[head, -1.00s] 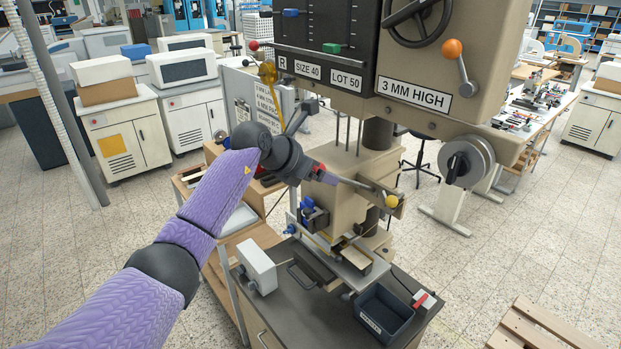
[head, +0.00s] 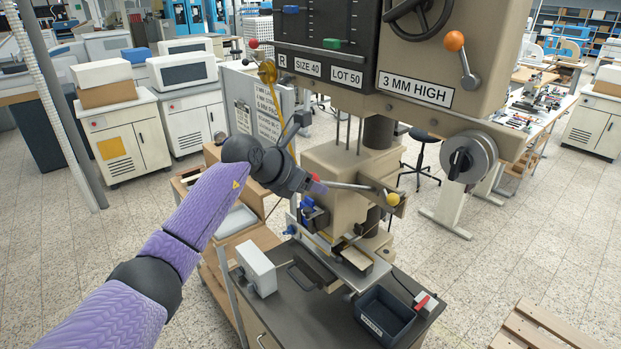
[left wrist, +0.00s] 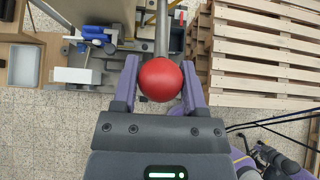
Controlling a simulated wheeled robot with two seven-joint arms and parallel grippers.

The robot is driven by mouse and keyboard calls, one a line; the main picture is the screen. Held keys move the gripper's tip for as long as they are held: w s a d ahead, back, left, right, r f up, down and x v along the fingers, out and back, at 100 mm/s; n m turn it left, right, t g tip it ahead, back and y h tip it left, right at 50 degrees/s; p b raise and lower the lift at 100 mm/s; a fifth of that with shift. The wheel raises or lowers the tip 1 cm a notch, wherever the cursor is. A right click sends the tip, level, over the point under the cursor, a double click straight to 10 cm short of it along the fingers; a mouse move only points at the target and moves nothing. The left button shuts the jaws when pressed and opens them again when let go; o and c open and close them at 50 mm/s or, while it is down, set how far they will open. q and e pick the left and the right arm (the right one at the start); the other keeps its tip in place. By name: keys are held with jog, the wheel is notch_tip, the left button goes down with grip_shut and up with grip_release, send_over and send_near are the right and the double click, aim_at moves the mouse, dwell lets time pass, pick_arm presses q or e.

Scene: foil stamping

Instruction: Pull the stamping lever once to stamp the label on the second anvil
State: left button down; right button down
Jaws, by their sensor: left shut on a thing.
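The stamping lever is a grey metal rod (head: 350,186) reaching left from the side of the beige press, near a yellow ball (head: 393,199). Its red ball knob (left wrist: 160,80) sits between the fingers of my left gripper (left wrist: 158,88), which is shut on it. In the head view that gripper (head: 315,181) is at the left end of the rod, with a bit of red showing. Below the press head, a pale label-like piece (head: 356,257) lies on a metal fixture. I cannot tell which anvil this is. My right gripper is not in view.
The press head (head: 440,60) with its handwheel and orange-knobbed handle stands above. On the dark bench (head: 300,310) are a white box (head: 257,268), a dark bin (head: 385,315) and a red-and-white switch (head: 425,301). A wooden pallet (head: 540,325) lies at the lower right.

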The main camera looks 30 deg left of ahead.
pick_arm(q)
jog(key=shift+s+f, duration=0.1)
jog(key=shift+f, duration=0.15)
jog(key=f, duration=0.1)
jog(key=f+b, duration=0.1)
jog(key=s+f+b, duration=0.1)
jog(key=shift+s+a, duration=0.1)
jog(key=shift+a, duration=0.2)
jog(key=f+b, duration=0.3)
jog(key=shift+s+a+f, duration=0.15)
jog(key=shift+s, duration=0.25)
